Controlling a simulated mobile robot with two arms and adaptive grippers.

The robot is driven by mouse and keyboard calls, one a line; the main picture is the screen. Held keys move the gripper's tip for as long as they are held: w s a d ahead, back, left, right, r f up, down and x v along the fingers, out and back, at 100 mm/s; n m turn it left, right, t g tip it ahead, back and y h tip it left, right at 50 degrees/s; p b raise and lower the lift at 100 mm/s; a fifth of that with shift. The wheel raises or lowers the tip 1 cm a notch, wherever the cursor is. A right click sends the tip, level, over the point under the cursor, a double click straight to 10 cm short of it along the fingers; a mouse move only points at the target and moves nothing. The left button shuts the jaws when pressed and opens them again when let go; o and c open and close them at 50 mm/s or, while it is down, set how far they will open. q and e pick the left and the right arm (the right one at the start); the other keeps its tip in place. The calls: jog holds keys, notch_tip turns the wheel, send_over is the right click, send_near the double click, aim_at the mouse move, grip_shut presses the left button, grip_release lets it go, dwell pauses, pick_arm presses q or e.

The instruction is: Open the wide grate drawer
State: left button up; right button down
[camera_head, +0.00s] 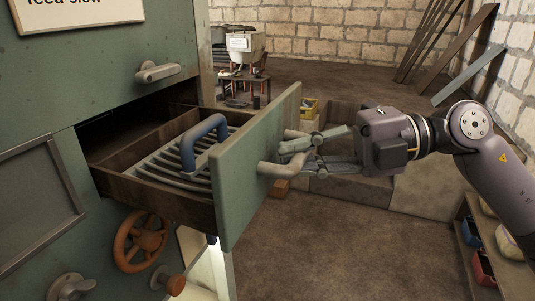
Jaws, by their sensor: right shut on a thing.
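The wide grate drawer (258,172) stands pulled out of the green cabinet, with its front panel well clear of the cabinet face. Inside it lies a slatted metal grate (170,163) with a blue handle (203,140) on top. The drawer's front has a pale bar handle (270,169). My right gripper (290,158) reaches in from the right and is shut on that handle; its fingers cover part of it. My left gripper is not in the view.
An orange handwheel (140,241) and an orange knob (172,282) are below the drawer. Another grey handle (158,71) is on the cabinet above. A low block wall (345,187) stands behind my right gripper. The floor in front is clear.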

jog(key=shift+s+d, duration=0.25)
jog(key=shift+d, duration=0.4)
jog(key=c, duration=1.6)
grip_release()
jog(key=shift+o, duration=0.2)
jog(key=d+r, duration=0.2)
jog(key=d, duration=0.9)
jog(key=shift+w+d, duration=0.35)
jog(key=shift+d, duration=0.05)
